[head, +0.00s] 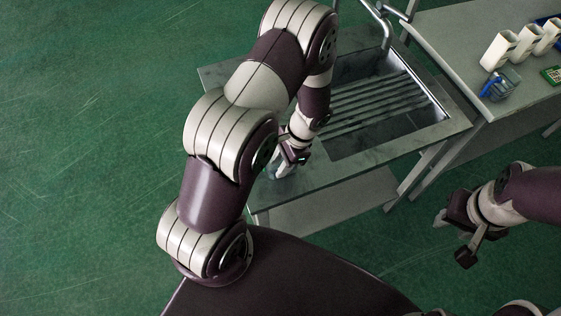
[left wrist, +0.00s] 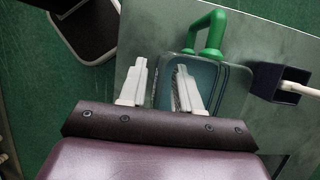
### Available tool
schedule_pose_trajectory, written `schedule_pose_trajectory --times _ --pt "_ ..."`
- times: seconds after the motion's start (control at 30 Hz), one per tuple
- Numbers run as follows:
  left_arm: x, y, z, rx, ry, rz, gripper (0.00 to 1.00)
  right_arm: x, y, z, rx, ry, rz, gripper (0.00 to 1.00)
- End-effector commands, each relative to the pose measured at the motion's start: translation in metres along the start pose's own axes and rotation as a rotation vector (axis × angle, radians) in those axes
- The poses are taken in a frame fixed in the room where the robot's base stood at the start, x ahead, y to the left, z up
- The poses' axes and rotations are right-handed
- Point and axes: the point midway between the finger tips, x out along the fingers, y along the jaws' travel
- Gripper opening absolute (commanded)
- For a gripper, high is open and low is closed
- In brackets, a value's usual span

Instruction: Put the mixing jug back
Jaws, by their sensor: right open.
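A clear, teal-tinted jug with a green handle (left wrist: 211,35) is under my left gripper in the left wrist view. It stands on the grey sink-bench top, and in the head view my left arm hides most of it. My left gripper (left wrist: 160,88) has its two pale fingers apart over the jug's near-left side; the jug's edge shows between them. I cannot tell whether they touch it. The left gripper is also in the head view (head: 288,159). A second clear jug with a blue handle (head: 502,85) stands on the right-hand table. My right gripper (head: 452,238) is open and empty, away from both.
The metal sink bench (head: 340,175) has a ribbed drain rack (head: 375,105) and a faucet (head: 385,30). White containers (head: 500,49) and a green card (head: 552,75) are on the right table. A dark blue square holder (left wrist: 278,82) with a pale rod is right of the jug.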

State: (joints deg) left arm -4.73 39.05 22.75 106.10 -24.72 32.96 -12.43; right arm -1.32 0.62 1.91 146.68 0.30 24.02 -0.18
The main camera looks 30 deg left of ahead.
Motion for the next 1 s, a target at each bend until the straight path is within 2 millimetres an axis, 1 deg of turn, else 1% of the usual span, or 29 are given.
schedule_pose_trajectory --times 0.1,0.17,0.27,0.4,0.5,0.6,0.67,0.77,0.9,1.0 --pt "-0.006 0.000 0.002 0.000 0.001 0.000 0.33 -0.005 0.000 -0.001 0.000 0.000 0.000 0.43" --pt "-0.011 -0.001 0.000 -0.001 0.004 -0.003 0.33 0.000 0.000 0.000 0.000 0.000 0.000 0.43" --pt "-0.034 -0.001 -0.001 -0.001 0.007 -0.005 0.33 0.006 0.000 0.001 0.000 0.000 0.000 0.43" --pt "-0.072 -0.001 -0.001 0.000 0.006 -0.004 0.33 0.013 0.000 0.002 0.000 0.000 0.000 0.43" --pt "-0.095 0.000 -0.001 0.001 0.004 -0.003 0.33 0.016 0.000 0.002 0.000 0.000 0.000 0.43" --pt "-0.114 0.000 0.001 -0.001 0.002 -0.001 0.33 0.013 0.000 0.002 0.000 0.000 0.000 0.43" --pt "-0.120 0.000 0.002 -0.006 0.006 0.000 0.33 0.012 0.000 0.002 0.000 0.000 0.000 0.43" --pt "-0.132 0.009 0.017 -0.114 0.095 0.015 0.33 0.012 0.000 0.001 0.000 0.000 0.000 0.43" --pt "-0.144 0.035 0.054 -0.431 0.327 0.062 0.33 0.013 0.000 0.001 0.000 0.000 0.000 0.43" --pt "-0.146 0.048 0.073 -0.607 0.444 0.089 0.33 0.013 0.000 0.002 0.000 0.000 0.000 0.43"
